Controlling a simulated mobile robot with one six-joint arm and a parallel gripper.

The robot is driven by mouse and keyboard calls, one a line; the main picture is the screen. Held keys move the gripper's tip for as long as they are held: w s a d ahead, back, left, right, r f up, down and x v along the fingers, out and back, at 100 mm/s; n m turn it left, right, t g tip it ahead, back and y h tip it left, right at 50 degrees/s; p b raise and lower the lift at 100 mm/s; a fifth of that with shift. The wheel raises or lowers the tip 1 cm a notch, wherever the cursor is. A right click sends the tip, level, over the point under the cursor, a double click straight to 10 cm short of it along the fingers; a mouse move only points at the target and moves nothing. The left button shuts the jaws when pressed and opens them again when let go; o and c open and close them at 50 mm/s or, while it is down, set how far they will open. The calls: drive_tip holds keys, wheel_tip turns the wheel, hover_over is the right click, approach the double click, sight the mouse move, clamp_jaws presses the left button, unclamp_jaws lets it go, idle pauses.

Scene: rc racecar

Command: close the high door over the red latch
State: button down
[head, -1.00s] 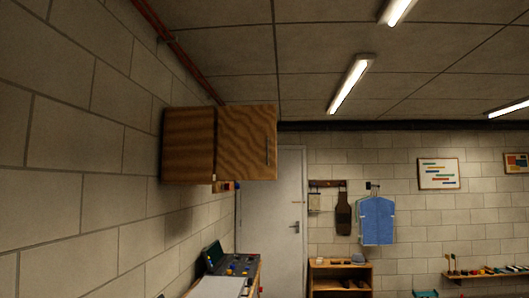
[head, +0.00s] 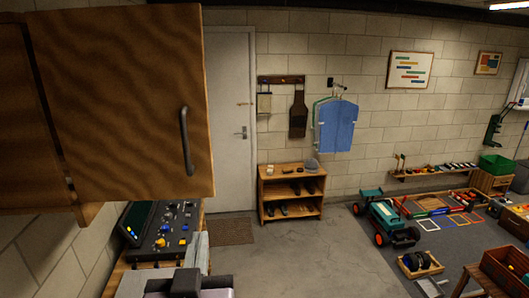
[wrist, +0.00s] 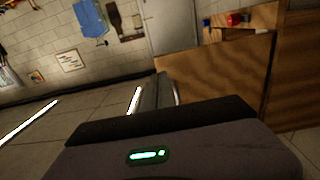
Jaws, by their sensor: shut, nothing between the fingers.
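The high door (head: 125,100) is a brown wooden panel with a dark upright handle (head: 186,140), large at the upper left of the head view. It stands open, sticking out from the wall cabinet (head: 25,120), and hides the cabinet's inside. In the tilted wrist view the door (wrist: 215,68) lies beyond my gripper (wrist: 158,90), beside the cabinet (wrist: 300,75). My gripper is shut and empty; I cannot tell its distance from the door. A small red piece (wrist: 234,20) shows on a wooden board; I cannot tell if it is the red latch.
A control panel (head: 165,230) stands below the door, along the left wall. A grey room door (head: 230,120) and a low shelf (head: 290,195) are at the back. A toy car (head: 385,220) and boxes are at the right. The middle floor is clear.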

sight(207, 194)
drive_tip(key=p+x, duration=0.1)
drive_tip(key=x, duration=0.2)
drive_tip(key=p+x, duration=0.1)
drive_tip(key=x, duration=0.3)
drive_tip(key=p+x, duration=0.1)
drive_tip(key=x, duration=0.3)
drive_tip(key=shift+w+r+p, duration=0.1)
drive_tip(key=shift+r+p, duration=0.25)
drive_tip(key=shift+p, duration=0.05)
drive_tip(key=shift+w+a+f, duration=0.1)
drive_tip(key=shift+w+f, duration=0.05)
drive_tip(key=shift+w, duration=0.35)
